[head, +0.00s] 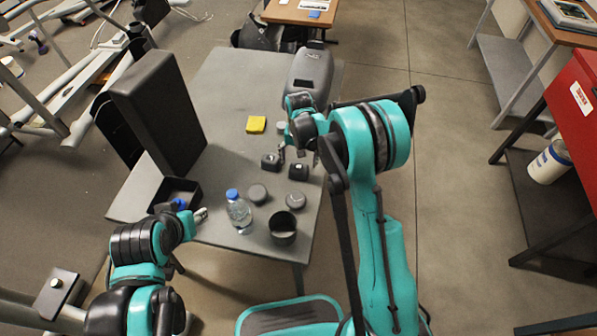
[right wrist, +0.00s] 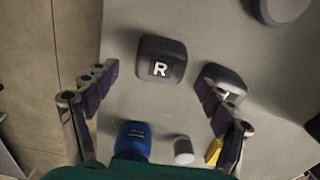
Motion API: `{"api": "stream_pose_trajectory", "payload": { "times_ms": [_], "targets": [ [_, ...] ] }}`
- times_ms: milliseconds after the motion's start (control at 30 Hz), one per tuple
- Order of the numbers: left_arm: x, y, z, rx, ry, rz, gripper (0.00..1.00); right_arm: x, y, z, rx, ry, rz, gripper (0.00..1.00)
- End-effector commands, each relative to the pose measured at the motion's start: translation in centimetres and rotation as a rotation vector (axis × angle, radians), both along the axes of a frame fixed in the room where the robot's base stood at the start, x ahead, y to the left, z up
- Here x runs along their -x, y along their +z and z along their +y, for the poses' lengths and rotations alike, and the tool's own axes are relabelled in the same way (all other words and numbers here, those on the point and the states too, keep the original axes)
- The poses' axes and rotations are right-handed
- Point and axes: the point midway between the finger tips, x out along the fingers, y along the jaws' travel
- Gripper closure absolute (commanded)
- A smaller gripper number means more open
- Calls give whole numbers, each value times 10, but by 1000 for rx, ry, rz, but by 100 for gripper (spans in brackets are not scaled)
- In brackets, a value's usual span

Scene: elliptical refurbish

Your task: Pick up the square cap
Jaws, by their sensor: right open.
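Two black square caps lie on the grey table (head: 226,85). One, marked R (right wrist: 160,60), is the right-hand cap in the head view (head: 298,172). The other cap (head: 270,161) lies to its left and shows a partly hidden white mark in the right wrist view (right wrist: 228,84). My right gripper (head: 291,152) is open and empty, just beyond the caps in the head view. In the right wrist view its fingers (right wrist: 157,103) are spread, with the R cap ahead between them and the other cap by one fingertip. My left gripper (head: 200,215) is near the table's left front; its jaws are unclear.
A yellow sponge (head: 256,124) lies farther back. A tall black box (head: 160,110) and a black tray (head: 176,190) are at left.

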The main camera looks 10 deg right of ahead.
Motion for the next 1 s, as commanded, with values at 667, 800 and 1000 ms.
{"api": "stream_pose_trajectory", "payload": {
  "times_ms": [667, 800, 1000],
  "targets": [
    [0, -9, 0, 0, 0, 0, 60, 0, -21, 0, 0, 0, -1, 65],
    [0, -9, 0, 0, 0, 0, 60, 0, -21, 0, 0, 0, -1, 65],
    [0, -6, 0, 0, 0, 0, 60, 0, -16, 0, 0, 0, -1, 65]
  ]
}}
